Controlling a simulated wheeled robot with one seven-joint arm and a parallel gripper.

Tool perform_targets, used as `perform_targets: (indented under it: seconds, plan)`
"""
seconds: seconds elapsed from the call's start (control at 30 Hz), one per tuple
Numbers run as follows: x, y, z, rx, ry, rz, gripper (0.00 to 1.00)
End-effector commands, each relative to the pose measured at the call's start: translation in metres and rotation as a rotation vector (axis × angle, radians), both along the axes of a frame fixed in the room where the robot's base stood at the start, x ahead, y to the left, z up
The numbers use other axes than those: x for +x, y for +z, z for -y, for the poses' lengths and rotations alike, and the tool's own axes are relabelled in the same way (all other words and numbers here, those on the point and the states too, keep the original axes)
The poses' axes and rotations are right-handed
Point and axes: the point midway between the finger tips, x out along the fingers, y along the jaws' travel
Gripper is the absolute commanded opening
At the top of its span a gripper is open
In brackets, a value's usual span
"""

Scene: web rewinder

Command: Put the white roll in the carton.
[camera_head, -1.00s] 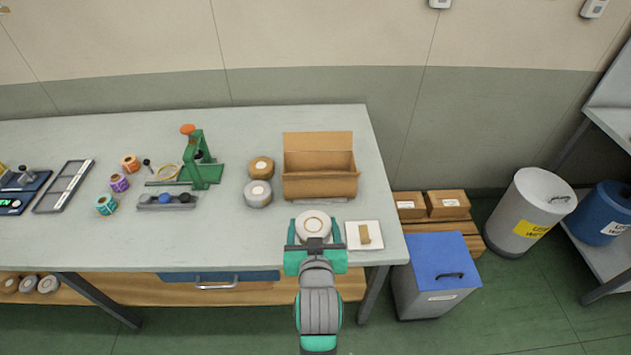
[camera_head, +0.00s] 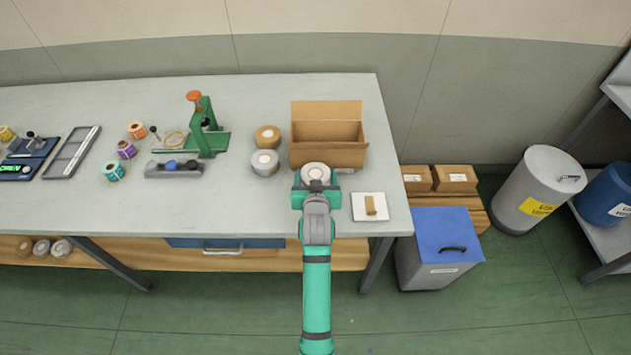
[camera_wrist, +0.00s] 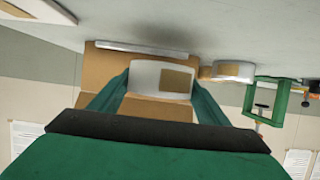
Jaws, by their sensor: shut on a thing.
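The white roll (camera_head: 316,172) is between the fingers of my gripper (camera_head: 316,180), just in front of the open carton (camera_head: 328,156). In the wrist view, which is upside down, the white roll (camera_wrist: 148,76) has a brown label on its side, and the green fingers of my gripper (camera_wrist: 160,82) press it from both sides. The roll appears to be clear of the table. The cardboard carton stands with its back flap up; it shows behind the roll in the wrist view (camera_wrist: 102,62). The carton's inside floor is mostly hidden.
Two rolls, one brown (camera_head: 267,136) and one grey-white (camera_head: 265,162), stand just left of the carton. A white pad (camera_head: 360,212) with a small brown piece lies at the right front. A green press (camera_head: 207,138) stands further left. The front middle of the table is clear.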

Motion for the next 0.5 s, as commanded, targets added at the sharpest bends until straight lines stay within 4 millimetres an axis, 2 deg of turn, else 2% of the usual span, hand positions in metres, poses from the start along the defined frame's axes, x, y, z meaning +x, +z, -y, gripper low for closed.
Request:
perform_targets:
  seconds: [0.13, 0.33, 0.5]
  plan:
    - [0.007, -0.008, -0.002, -0.001, 0.001, 0.000, 0.42]
    - [0.005, -0.035, -0.001, 0.000, 0.001, -0.001, 0.42]
    - [0.006, -0.036, -0.001, 0.000, 0.000, 0.002, 0.42]
